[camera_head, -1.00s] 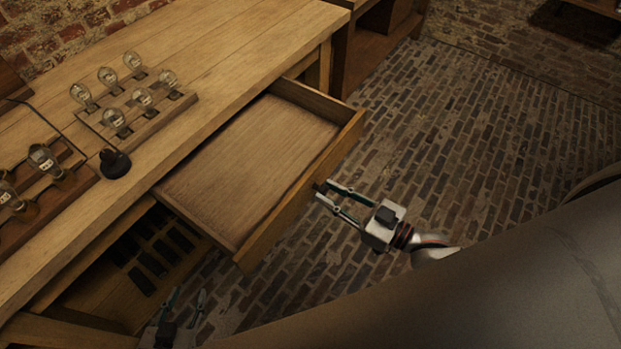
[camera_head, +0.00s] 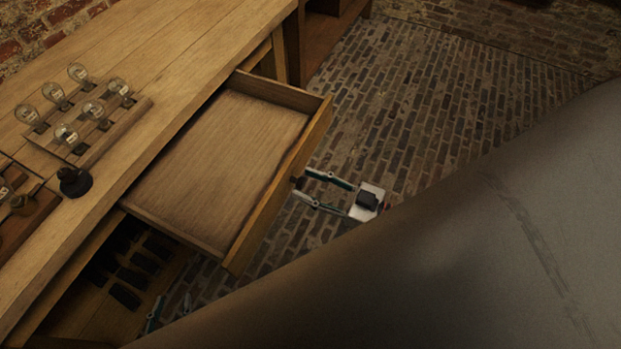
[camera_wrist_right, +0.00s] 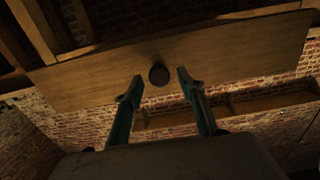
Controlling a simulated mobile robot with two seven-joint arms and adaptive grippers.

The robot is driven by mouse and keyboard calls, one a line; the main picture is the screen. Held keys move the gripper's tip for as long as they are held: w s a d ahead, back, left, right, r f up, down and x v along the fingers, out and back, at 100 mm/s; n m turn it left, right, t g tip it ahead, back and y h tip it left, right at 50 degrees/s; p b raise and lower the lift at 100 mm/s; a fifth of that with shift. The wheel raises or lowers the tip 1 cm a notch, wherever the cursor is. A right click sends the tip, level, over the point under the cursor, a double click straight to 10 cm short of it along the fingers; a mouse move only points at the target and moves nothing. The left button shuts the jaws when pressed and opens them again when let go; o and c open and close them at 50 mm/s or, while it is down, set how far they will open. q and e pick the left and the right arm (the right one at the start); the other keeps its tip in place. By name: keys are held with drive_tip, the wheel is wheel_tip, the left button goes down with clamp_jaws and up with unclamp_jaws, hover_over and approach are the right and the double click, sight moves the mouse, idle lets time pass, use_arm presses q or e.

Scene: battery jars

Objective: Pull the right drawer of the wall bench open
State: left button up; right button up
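The wooden drawer (camera_head: 222,160) of the wall bench (camera_head: 180,45) stands far out from under the bench top, and its inside looks empty. Its front board also shows in the right wrist view (camera_wrist_right: 230,62). A dark round knob (camera_wrist_right: 159,75) sits on that front. My right gripper (camera_head: 300,183) is open at the drawer front. In the right wrist view its fingertips (camera_wrist_right: 160,82) are on either side of the knob, with a gap on both sides. My left gripper (camera_head: 171,308) is low at the bottom left, fingers apart, partly hidden by my body.
Battery jars (camera_head: 93,108) in wooden racks and a dark object (camera_head: 74,182) stand on the bench top. A lower shelf (camera_head: 165,268) under the drawer holds several dark blocks. The brick floor (camera_head: 420,110) to the right of the drawer is clear.

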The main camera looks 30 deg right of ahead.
drive_tip(key=v, duration=1.2)
drive_tip(key=shift+a, duration=0.15)
